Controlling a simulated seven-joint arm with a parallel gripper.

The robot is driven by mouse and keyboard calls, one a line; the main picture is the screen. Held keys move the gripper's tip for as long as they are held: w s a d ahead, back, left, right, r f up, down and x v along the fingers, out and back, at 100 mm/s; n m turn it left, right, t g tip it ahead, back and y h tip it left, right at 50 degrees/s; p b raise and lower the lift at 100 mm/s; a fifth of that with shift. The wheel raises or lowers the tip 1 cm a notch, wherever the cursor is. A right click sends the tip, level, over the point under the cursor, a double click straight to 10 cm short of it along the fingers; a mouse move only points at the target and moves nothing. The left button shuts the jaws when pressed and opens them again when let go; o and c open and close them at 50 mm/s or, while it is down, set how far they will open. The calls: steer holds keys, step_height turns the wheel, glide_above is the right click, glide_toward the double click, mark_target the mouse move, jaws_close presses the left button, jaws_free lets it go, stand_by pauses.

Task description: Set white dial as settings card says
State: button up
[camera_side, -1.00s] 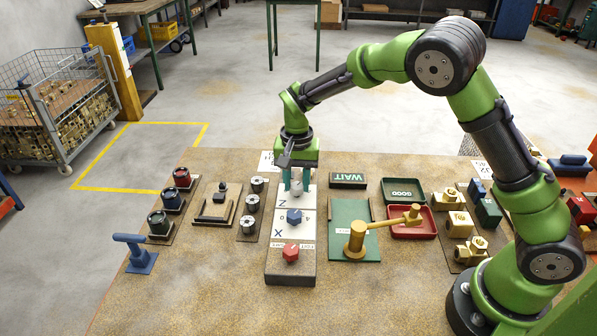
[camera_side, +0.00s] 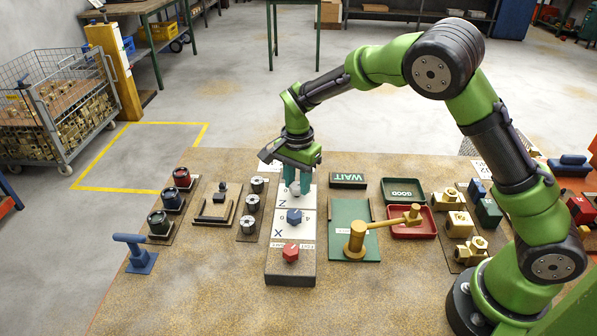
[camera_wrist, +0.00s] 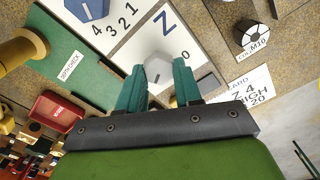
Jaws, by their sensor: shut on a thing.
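The white dial (camera_side: 295,188) is at the far end of a long panel (camera_side: 291,268), beside the letter Z. My gripper (camera_side: 296,180) points down over it and is shut on it, hiding part of it. In the wrist view the white dial (camera_wrist: 158,69) sits between the teal fingertips (camera_wrist: 158,80), with a "0" printed beside it. The settings card (camera_wrist: 243,93) lies just past the panel's end; its readable part shows "Z 4" and "HIGH 20", and the rest is behind my gripper.
A blue dial (camera_side: 294,216) and a red dial (camera_side: 291,252) sit nearer on the same panel. A green plate with a brass-coloured lever (camera_side: 355,240) stands close on the right. Spools (camera_side: 250,204) stand on the left.

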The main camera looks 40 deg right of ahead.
mark_target(298, 183)
steer(key=shift+r, duration=0.1)
steer(key=o, duration=1)
steer(key=shift+o, duration=0.2)
step_height(298, 183, up, 17)
steer(key=s+d+r+n+t+y, duration=0.1)
steer(key=s+n, duration=0.4)
steer(key=s, duration=0.6)
steer(key=s+d+n+t+y, duration=0.1)
steer(key=s+d+n+t, duration=0.1)
steer(key=s+n+t, duration=0.4)
steer(key=s, duration=0.5)
steer(key=shift+s+d+r, duration=0.35)
steer(key=shift+s+d, duration=0.05)
